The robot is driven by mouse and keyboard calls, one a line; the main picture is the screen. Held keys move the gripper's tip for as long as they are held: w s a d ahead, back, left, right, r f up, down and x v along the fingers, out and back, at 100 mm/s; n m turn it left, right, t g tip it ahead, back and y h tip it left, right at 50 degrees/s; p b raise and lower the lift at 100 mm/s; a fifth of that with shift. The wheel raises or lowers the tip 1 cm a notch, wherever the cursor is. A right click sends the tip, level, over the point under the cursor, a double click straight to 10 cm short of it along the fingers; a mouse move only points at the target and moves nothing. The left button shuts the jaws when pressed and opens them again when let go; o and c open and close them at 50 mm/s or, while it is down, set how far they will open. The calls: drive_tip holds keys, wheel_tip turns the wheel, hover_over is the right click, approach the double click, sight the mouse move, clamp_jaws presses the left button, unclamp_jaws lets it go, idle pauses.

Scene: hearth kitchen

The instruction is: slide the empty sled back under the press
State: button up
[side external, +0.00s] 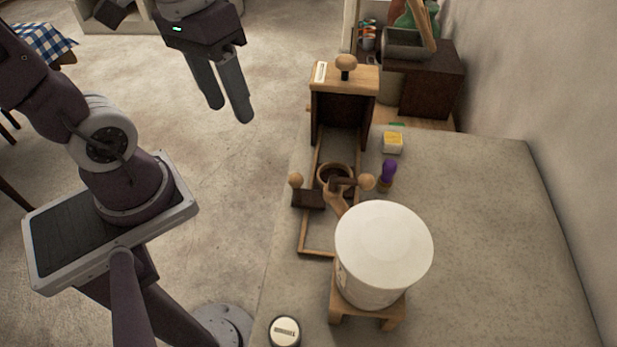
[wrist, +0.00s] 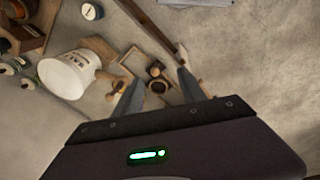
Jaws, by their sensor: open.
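The sled is a brown piece with a round wooden ring (side external: 335,178) and ball knobs at its sides. It sits on a wooden rail frame (side external: 303,235), out in front of the press (side external: 345,97), a dark box with a pale wooden top and round knob. The ring looks empty, though a handle partly covers it. My gripper (side external: 230,112) is open and empty, high to the left of the press, over the floor and apart from the sled. In the wrist view, the rails and sled appear small beyond my open fingers (wrist: 159,77).
A white tub (side external: 384,245) on a small wooden stand (side external: 368,318) is close to the rails' near end. A purple-topped piece (side external: 388,172) and a yellow box (side external: 392,143) stand right of the rails. A round lidded jar (side external: 285,331) is near the front edge. The counter's right side is clear.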

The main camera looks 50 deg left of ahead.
drive_tip(key=w+a+f+n+g+h, duration=0.2)
drive_tip(key=w+f+n+g+h, duration=0.3)
drive_tip(key=f+n+h, duration=0.45)
drive_tip(key=n+t+h, duration=0.7)
drive_tip(key=n+t, duration=0.1)
drive_tip(key=n, duration=0.2)
approach(296, 180)
drive_tip(key=w+d, duration=0.2)
drive_tip(key=shift+g, duration=0.4)
drive_tip(key=d, duration=0.4)
drive_tip(key=d+f, duration=0.1)
drive_tip(key=d, duration=0.2)
drive_tip(key=shift+w, duration=0.4)
drive_tip(key=shift+c, duration=0.2)
drive_tip(key=shift+a, duration=0.1)
clamp_jaws()
